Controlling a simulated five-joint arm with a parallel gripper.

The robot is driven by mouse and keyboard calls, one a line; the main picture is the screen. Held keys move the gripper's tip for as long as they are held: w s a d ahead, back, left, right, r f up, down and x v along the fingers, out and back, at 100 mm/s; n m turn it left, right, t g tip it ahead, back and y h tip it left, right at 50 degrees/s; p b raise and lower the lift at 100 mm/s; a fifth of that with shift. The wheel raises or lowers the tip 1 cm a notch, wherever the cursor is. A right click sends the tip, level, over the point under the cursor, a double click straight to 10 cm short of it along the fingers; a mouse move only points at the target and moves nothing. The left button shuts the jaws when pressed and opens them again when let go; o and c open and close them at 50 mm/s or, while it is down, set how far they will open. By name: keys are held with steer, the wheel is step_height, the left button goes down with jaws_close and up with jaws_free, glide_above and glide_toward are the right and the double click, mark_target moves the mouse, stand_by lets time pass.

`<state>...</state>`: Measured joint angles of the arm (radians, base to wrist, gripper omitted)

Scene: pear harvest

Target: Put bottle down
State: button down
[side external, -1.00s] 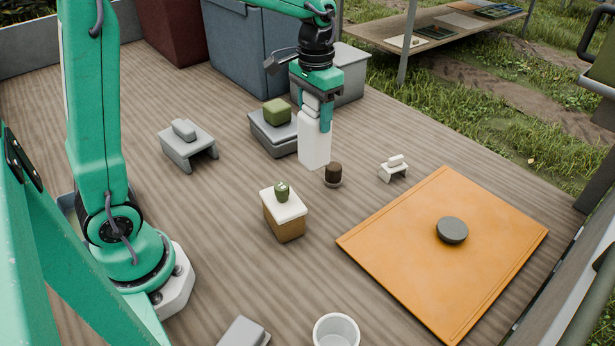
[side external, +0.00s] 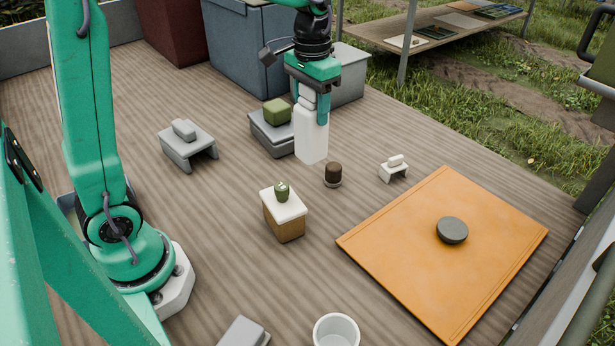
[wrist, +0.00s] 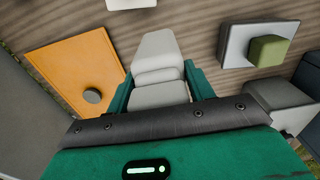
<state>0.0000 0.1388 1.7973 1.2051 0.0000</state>
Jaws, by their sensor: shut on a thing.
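The white bottle (side external: 311,137) is upright between the fingers of my gripper (side external: 310,101) in the side external view. My gripper is shut on its narrower upper part. The bottle's base is at or very close to the wooden deck; I cannot tell if it touches. In the wrist view the bottle (wrist: 158,65) shows from above between the two green fingers (wrist: 157,92).
A grey block with a green cube (side external: 277,111) stands just left of the bottle. A dark brown cylinder (side external: 333,173) stands in front, and a small white stand (side external: 393,169) to the right. An orange mat (side external: 400,245) bears a dark disc (side external: 452,230). Large bins stand behind.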

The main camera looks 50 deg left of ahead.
step_height(320, 180, up, 3)
steer(key=shift+r, duration=0.2)
steer(key=s+a, duration=0.2)
steer(key=a, duration=3)
step_height(320, 180, down, 15)
steer(key=shift+w+d, duration=0.25)
steer(key=shift+w, duration=0.05)
steer(key=shift+f, duration=0.25)
steer(key=c, duration=0.6)
jaws_free()
